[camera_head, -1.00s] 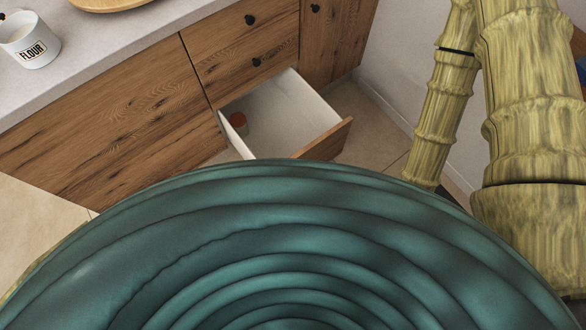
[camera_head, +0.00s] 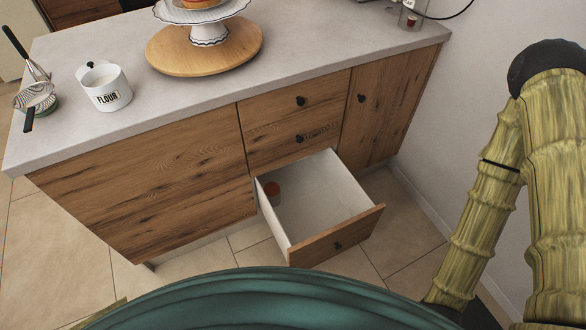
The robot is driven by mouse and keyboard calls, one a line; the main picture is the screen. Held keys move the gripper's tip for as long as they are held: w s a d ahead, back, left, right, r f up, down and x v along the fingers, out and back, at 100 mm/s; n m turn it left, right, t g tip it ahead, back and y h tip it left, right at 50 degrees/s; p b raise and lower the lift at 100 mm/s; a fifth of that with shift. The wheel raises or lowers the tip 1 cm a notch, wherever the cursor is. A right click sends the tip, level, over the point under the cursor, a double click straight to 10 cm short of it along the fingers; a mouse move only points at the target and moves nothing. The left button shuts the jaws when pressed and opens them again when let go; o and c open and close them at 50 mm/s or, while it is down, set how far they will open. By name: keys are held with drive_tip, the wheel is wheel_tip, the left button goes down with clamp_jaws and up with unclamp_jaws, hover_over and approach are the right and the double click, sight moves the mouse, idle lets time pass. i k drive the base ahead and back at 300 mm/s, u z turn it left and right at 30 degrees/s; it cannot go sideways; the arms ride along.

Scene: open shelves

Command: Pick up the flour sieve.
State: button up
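A white cup-shaped vessel marked FLOUR (camera_head: 106,90), with a side handle and a small black knob at its far rim, stands upright on the left part of the counter. Left of it, near the counter's left end, is a round metal mesh strainer (camera_head: 35,97) with a dark handle, over a small greenish bowl. I cannot tell for sure which of the two is the flour sieve. Both stand free, with nothing gripping them. My bamboo-patterned arm is at the right of the picture, far from both. My gripper is not in view.
A whisk (camera_head: 37,70) leans by the strainer. A round wooden board (camera_head: 160,52) with a cake stand (camera_head: 209,34) is to the right on the counter (camera_head: 200,88). A wall (camera_head: 470,90) closes the right side.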

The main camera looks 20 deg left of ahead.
sight(38, 98)
drive_tip(key=k, duration=0.5)
drive_tip(key=u, duration=0.35)
drive_tip(key=i, duration=0.35)
drive_tip(key=u, duration=1.65)
